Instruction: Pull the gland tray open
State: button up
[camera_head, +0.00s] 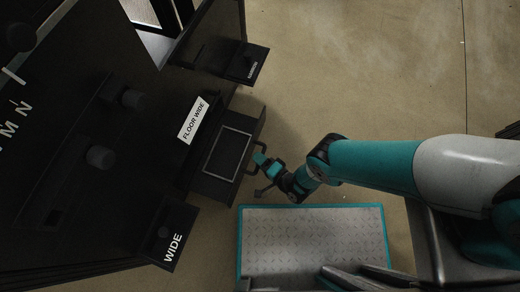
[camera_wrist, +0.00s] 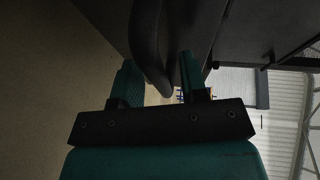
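A dark tray with a pale-edged rectangular panel, which I take to be the gland tray (camera_head: 210,186), juts from the black rack in the head view. A dark looped handle (camera_head: 257,146) is on its right-hand front. My gripper (camera_head: 262,162) is at this handle. In the wrist view the two teal fingers (camera_wrist: 160,75) stand apart. The dark curved handle (camera_wrist: 146,40) passes between them, closer to the left finger, with a gap to the right finger. The fingers do not look closed on it.
The black rack (camera_head: 75,120) fills the left side. A "FLOOR WIDE" label (camera_head: 193,121) is beside the tray, and a "WIDE" part (camera_head: 173,248) juts out below it. A teal-edged metal plate (camera_head: 310,240) is at the bottom. Bare floor (camera_head: 370,70) lies to the upper right.

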jog(key=shift+s+d+r+p, duration=0.15)
jog(key=shift+s+d+p, duration=0.05)
jog(key=shift+p, duration=0.1)
jog(key=p+v, duration=0.6)
jog(key=v, duration=1.1)
jog(key=shift+w, duration=0.15)
